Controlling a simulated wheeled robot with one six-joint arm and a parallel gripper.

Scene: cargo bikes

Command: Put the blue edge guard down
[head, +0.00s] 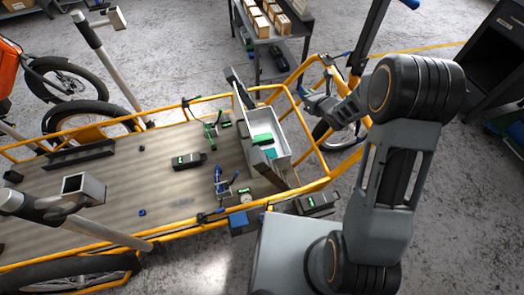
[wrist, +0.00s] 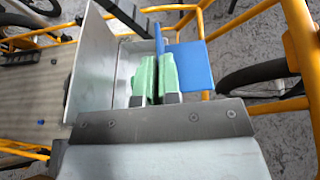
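The blue edge guard (wrist: 194,66) is an angled blue piece in the wrist view. One leg runs between the two green-padded fingers of my gripper (wrist: 157,80), and the other leg sticks out to the right. The fingers are close together, shut on that leg. In the head view my gripper (head: 314,98) hangs just right of the grey bin at the cargo bike's end; the guard is too small there to make out clearly.
The grey bin (head: 283,162) holds green and teal pieces. The wooden cargo deck (head: 120,180) has a black device (head: 188,160), clamps and small parts. Yellow rails (head: 300,190) edge the deck. A shelf with boxes (head: 268,38) stands behind.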

